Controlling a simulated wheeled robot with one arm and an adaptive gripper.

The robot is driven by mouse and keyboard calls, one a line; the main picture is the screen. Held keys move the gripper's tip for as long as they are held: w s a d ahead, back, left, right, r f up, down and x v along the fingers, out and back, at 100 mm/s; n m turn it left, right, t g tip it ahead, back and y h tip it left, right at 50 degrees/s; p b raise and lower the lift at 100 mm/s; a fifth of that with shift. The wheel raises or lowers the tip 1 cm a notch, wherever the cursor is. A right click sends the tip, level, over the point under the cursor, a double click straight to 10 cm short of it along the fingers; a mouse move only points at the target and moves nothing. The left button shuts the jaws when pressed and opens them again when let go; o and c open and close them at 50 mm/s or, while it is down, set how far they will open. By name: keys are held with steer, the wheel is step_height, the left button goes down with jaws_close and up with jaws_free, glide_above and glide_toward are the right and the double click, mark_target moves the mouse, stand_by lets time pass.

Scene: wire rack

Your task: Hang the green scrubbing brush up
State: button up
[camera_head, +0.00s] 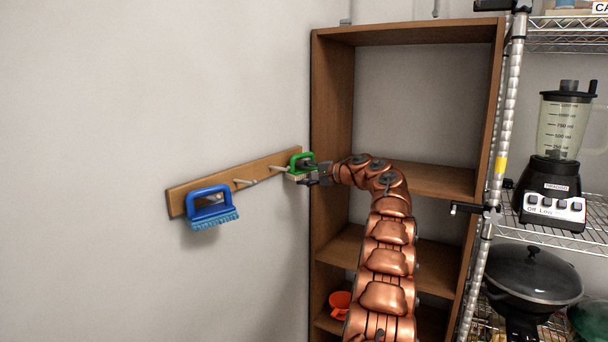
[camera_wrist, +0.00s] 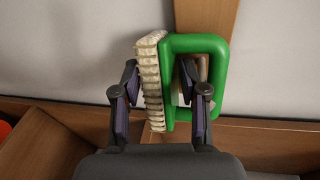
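The green scrubbing brush (camera_head: 301,160) is at the right end of the wooden peg board (camera_head: 221,181) in the head view, handle up and pale bristles down. In the wrist view, the brush's green handle loop (camera_wrist: 222,92) is to the right and its cream bristles (camera_wrist: 150,80) to the left. In the wrist view, the gripper (camera_wrist: 160,88) partly hides the loop's inside. A pale piece shows inside the loop; I cannot tell how the peg sits there.
A blue brush (camera_head: 211,203) hangs at the board's left end. A bare peg (camera_head: 246,182) sticks out between the brushes. A wire rack (camera_head: 490,160) with a blender (camera_head: 556,150) is farther right.

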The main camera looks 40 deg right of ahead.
steer(key=shift+o, duration=0.2)
steer(key=shift+s+d+r, duration=0.25)
steer(key=shift+d+r, duration=0.05)
steer(key=shift+r, duration=0.1)
steer(key=shift+s+d+r, duration=0.15)
steer(key=shift+s+r, duration=0.1)
steer(key=shift+s, duration=0.4)
steer(key=s, duration=0.6)
steer(key=shift+d+r, duration=0.15)
steer(key=shift+d, duration=0.25)
